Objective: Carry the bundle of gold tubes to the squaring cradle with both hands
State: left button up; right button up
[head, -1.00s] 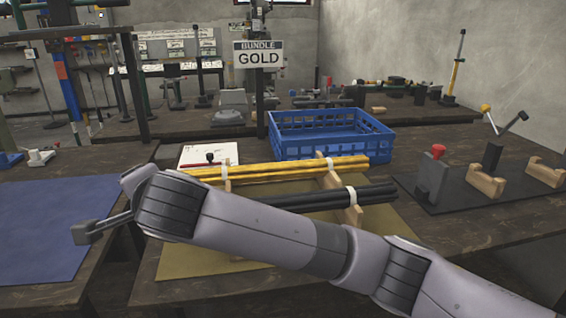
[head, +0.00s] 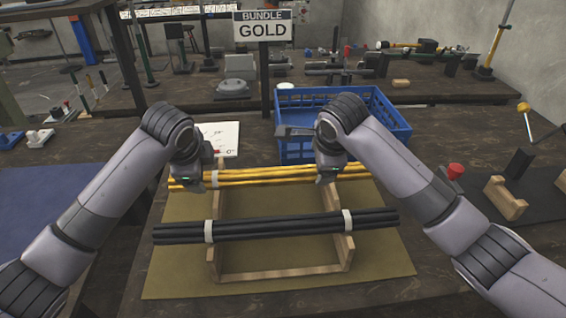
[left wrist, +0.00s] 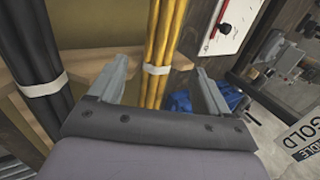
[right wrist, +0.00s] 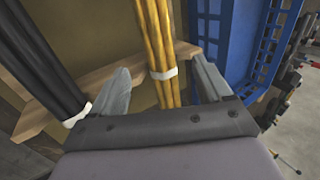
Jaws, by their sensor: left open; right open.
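The bundle of gold tubes (head: 268,175), tied with white bands, lies across the far part of a wooden rack (head: 282,273). My left gripper (head: 190,184) is open above its left end; in the left wrist view the tubes (left wrist: 165,35) run between its jaws, near a white band. My right gripper (head: 328,178) is open above its right part; in the right wrist view the tubes (right wrist: 155,35) also pass between the jaws. Whether the jaws touch the tubes cannot be told.
A black tube bundle (head: 280,226) lies parallel on the rack's near side. A blue crate (head: 385,132) stands just behind the gold tubes. A "BUNDLE GOLD" sign (head: 263,27) stands behind. A red knob (head: 455,171) rises between rack and blocks. A blue mat (head: 50,200) at left is clear.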

pick_arm(q)
jog(key=shift+s+a, duration=0.1)
jog(key=shift+s, duration=0.05)
pick_arm(e)
jog(key=shift+s, duration=0.15)
pick_arm(q)
jog(key=shift+f, duration=0.1)
pick_arm(e)
jog(key=shift+f, duration=0.1)
pick_arm(q)
jog(key=shift+x, duration=3.5)
pick_arm(e)
jog(key=shift+x, duration=3.5)
pick_arm(q)
jog(key=shift+c, duration=0.3)
pick_arm(e)
jog(key=shift+c, duration=0.3)
pick_arm(q)
grip_shut()
pick_arm(e)
grip_shut()
